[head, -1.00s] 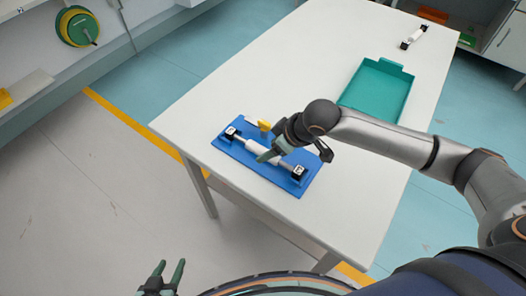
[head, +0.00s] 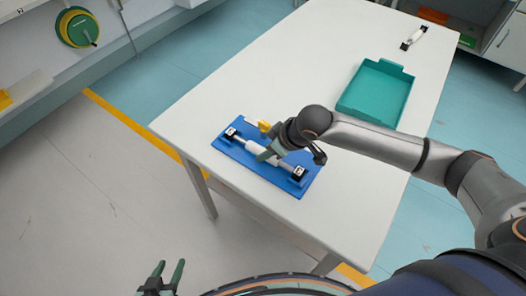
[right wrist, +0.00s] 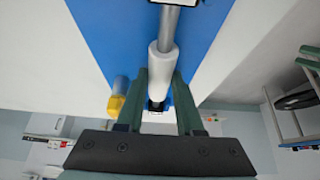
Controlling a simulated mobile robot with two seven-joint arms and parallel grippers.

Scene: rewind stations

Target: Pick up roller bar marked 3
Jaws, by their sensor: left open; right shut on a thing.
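A blue board (head: 252,167) lies on the near end of the white table. A roller bar (head: 249,146) with a white sleeve and grey shaft lies along it, between two dark end blocks with white labels. The labels are too small to read. My right gripper (head: 267,153) is shut on the roller bar, over the board. In the right wrist view its green fingers (right wrist: 161,85) stand on either side of the white sleeve (right wrist: 164,62). My left gripper (head: 165,275) is open and empty, low in the head view, off the table.
A yellow piece (head: 264,126) stands at the board's back edge. An empty-looking teal tray (head: 347,109) sits further along the white table (head: 275,80). Another white roller (head: 414,37) with dark ends lies at the table's far end. The table left of the tray is clear.

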